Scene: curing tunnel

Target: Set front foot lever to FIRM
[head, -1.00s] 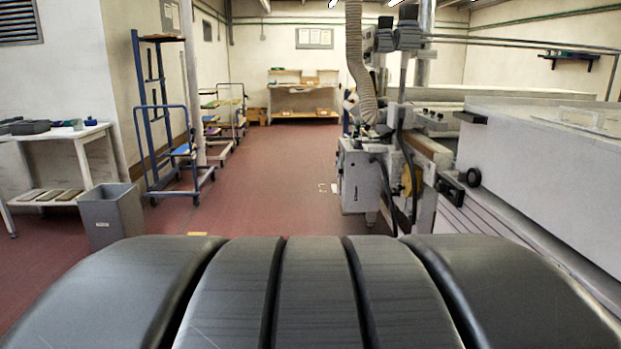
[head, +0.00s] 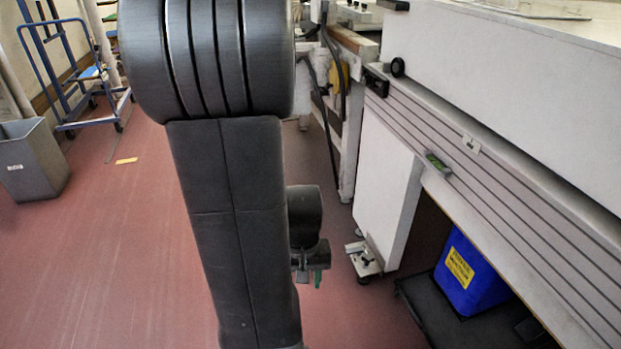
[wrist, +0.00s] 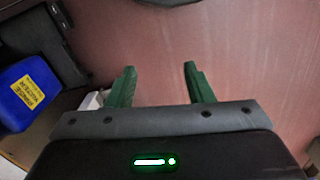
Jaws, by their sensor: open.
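A pale metal foot assembly (head: 364,262) with small dark parts sits low at the near bottom corner of a white panel, close to the red floor. I take it to be the front foot with its lever; its setting and any FIRM mark are too small to read. My gripper (head: 309,276) hangs to the left of the foot, apart from it in the picture. In the wrist view my gripper (wrist: 159,80) shows two green fingers spread apart with only floor between them. A pale object (wrist: 92,101) is partly hidden beside the left finger; I cannot tell what it is.
A blue container (head: 470,272) with a yellow label stands on a black tray (head: 418,308) beneath the machine (head: 520,200) at right. It also shows in the wrist view (wrist: 30,92). A grey bin (head: 30,165) stands far left. The red floor between is open.

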